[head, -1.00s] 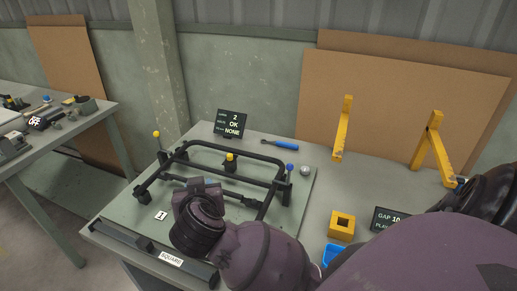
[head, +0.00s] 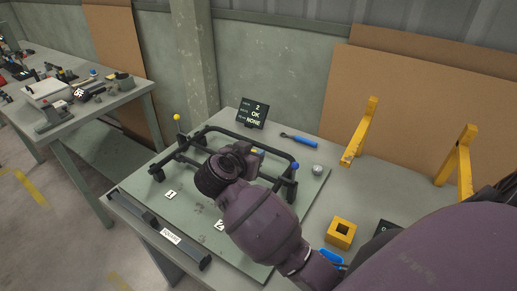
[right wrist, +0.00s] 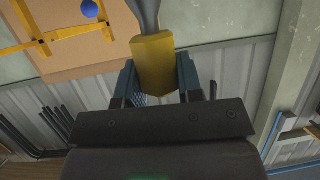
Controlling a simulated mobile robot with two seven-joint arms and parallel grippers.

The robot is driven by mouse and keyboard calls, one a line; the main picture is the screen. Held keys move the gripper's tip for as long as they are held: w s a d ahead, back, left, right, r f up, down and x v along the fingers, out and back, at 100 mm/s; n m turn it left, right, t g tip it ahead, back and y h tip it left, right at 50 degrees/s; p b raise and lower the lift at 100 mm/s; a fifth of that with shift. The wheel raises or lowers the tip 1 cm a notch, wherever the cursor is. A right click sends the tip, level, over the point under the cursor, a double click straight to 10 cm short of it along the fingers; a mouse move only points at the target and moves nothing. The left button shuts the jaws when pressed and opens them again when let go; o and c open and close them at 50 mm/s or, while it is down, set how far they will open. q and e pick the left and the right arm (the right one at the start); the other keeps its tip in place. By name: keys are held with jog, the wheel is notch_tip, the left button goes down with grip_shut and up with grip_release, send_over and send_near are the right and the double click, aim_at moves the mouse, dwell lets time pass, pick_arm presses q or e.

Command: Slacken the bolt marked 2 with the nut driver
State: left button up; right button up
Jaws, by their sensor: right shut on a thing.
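My right gripper (head: 250,158) is over the middle of the black tube frame (head: 240,135). In the right wrist view its fingers (right wrist: 157,80) are shut on a yellow piece (right wrist: 153,62) with a grey shaft; I cannot tell whether this is the nut driver. A blue-handled tool (head: 299,140) lies on the bench behind the frame. A card marked 1 (head: 171,195) lies on the green board (head: 190,225); a second card (head: 219,225) is partly hidden by my arm and unreadable. I cannot make out the bolt marked 2. My left gripper is not in view.
A display (head: 252,113) reads 2, OK, NONE. Yellow brackets (head: 360,135) and a yellow square socket block (head: 340,233) stand at the right. A yellow-topped post (head: 177,118), blue knob (head: 295,166) and silver ball (head: 318,169) surround the frame. Another bench is at left.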

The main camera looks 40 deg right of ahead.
jog(key=shift+d+f+m+g, duration=0.2)
jog(key=shift+d+m+g, duration=0.2)
jog(key=shift+d+g, duration=0.3)
jog(key=shift+h, duration=0.3)
jog(key=shift+a+f, duration=0.1)
jog(key=shift+f+b, duration=0.55)
jog(key=shift+f, duration=2.3)
jog(key=shift+f, duration=1.05)
jog(key=o, duration=1)
